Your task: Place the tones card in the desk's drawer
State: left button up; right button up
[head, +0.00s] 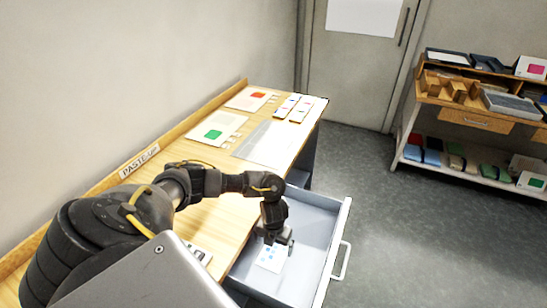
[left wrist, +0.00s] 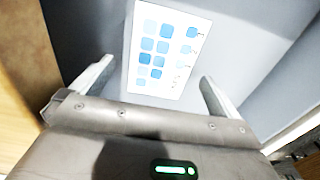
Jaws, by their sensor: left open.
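The tones card (head: 271,258), white with rows of blue squares, lies in the open desk drawer (head: 322,225). In the left wrist view the card (left wrist: 170,48) lies flat on the drawer's grey floor, beyond and between my fingers. My left gripper (head: 284,244) reaches down into the drawer over the card. Its two fingers (left wrist: 153,82) are spread apart with nothing held between them. The gripper hides part of the card in the head view. The drawer is pulled out from the desk (head: 222,205), with its white handle (head: 342,262) at the right. My right gripper is not in view.
A shelf unit (head: 470,120) stands at the right. The floor between is clear.

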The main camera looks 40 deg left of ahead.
pick_arm(q)
notch_tip(320, 180, up, 10)
jog(key=p, duration=0.1)
jog(key=shift+f, duration=0.2)
jog(key=b, duration=0.2)
send_near(274, 252)
notch_tip(274, 252, down, 7)
jog(key=shift+a+f, duration=0.1)
jog(key=shift+f, duration=0.05)
jog(key=shift+r+p, duration=0.2)
jog(key=shift+p, duration=0.2)
jog(key=shift+f, duration=0.15)
